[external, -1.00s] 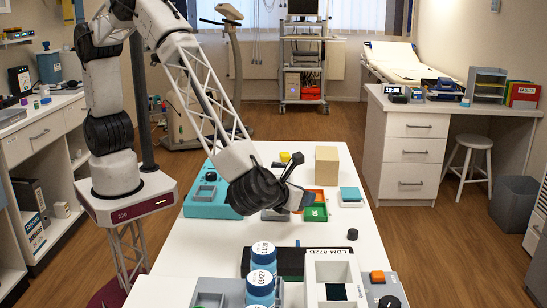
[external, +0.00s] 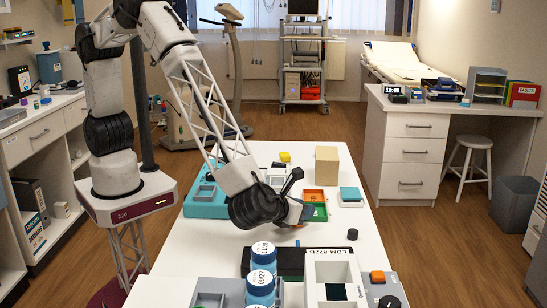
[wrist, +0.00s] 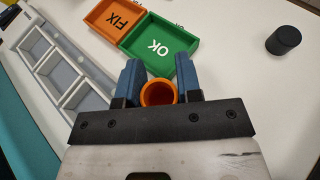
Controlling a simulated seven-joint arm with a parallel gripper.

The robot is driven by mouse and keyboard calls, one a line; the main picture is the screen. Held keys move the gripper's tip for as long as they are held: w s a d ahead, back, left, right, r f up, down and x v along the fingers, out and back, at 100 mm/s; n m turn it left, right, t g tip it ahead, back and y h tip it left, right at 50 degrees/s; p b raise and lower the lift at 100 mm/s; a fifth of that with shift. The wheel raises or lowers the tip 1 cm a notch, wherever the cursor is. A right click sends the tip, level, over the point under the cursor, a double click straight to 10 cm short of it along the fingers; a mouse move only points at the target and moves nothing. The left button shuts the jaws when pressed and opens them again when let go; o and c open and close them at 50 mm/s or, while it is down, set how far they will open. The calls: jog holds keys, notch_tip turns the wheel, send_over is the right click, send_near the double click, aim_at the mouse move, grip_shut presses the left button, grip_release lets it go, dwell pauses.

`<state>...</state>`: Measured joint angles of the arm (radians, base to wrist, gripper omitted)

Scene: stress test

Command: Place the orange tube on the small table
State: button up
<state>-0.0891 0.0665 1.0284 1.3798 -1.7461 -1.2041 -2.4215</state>
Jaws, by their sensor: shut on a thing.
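The orange tube (wrist: 158,93) sits between the two blue fingers of my gripper (wrist: 159,76) in the wrist view. I see its round open end. My gripper (external: 299,212) is shut on it, above the long white table (external: 222,235) in the external view, in front of the sorting trays. The tube is mostly hidden there behind my gripper. I cannot tell for sure which surface is the small table.
A green OK tray (wrist: 158,48) and an orange FIX tray (wrist: 115,17) lie just beyond my fingers. A black cylinder (wrist: 283,39) stands to the right. A grey compartment tray (wrist: 66,101) is at left.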

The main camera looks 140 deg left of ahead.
jog(key=shift+f, duration=0.1)
jog(key=o, duration=0.9)
jog(key=v, duration=1.2)
jog(key=shift+r, duration=0.2)
dwell(0.3)
